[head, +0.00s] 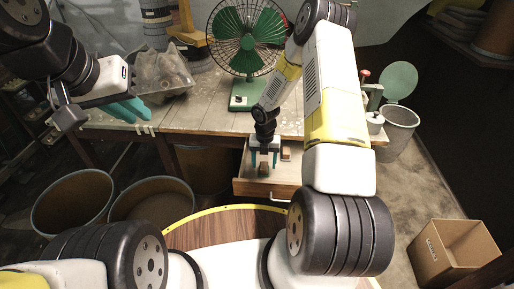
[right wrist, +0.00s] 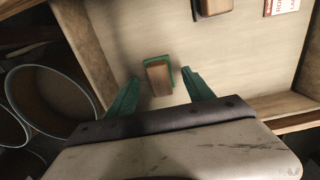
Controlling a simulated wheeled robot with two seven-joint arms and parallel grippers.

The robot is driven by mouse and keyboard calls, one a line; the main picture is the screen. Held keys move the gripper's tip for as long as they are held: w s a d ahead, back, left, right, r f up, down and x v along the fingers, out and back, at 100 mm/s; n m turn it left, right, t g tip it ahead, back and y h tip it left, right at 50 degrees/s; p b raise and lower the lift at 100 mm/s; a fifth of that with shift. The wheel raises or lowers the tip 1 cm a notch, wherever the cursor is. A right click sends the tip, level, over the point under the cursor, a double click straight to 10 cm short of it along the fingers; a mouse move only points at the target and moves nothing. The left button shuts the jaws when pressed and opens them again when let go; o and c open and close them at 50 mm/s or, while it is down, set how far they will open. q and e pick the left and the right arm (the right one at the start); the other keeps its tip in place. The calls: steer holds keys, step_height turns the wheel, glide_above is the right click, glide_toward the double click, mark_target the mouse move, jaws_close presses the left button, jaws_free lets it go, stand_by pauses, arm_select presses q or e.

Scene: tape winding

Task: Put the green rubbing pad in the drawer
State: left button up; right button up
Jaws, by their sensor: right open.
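The green rubbing pad (right wrist: 158,79), a wooden block with a green edge, appears on the light bottom of the open drawer (right wrist: 230,65) in the right wrist view. In the head view its brown top (head: 263,170) shows inside the drawer (head: 262,189), below my right gripper (head: 264,160). My right gripper is open, with its green fingers apart on either side of the pad. Whether they touch it is unclear. My left gripper (head: 130,110) is over the left part of the table, with teal fingers seen close together and nothing visible in them.
Another brown block (right wrist: 212,7) and a card with red print (right wrist: 283,7) lie in the drawer. The drawer walls stand close around my right gripper. A green fan (head: 246,50) and a grey crumpled tray (head: 160,75) stand on the table (head: 190,120). Bins stand below left.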

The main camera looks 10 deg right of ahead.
step_height(320, 180, up, 9)
step_height(320, 180, up, 11)
steer(key=m+t, duration=0.1)
steer(key=m, duration=0.4)
glide_above(264, 165)
steer(key=s+d, duration=0.1)
steer(key=s+r+m+t, duration=0.1)
steer(key=s+r+m, duration=0.5)
steer(key=r+m, duration=0.45)
steer(key=s+a+r+m+t+y, duration=0.2)
steer(key=s+a+r+m+t, duration=0.1)
steer(key=s+r+m, duration=1.1)
steer(key=s+m+t, duration=0.1)
steer(key=s+m, duration=0.1)
steer(key=s, duration=0.1)
steer(key=shift+s+a+m, duration=0.15)
steer(key=shift+s+m, duration=0.2)
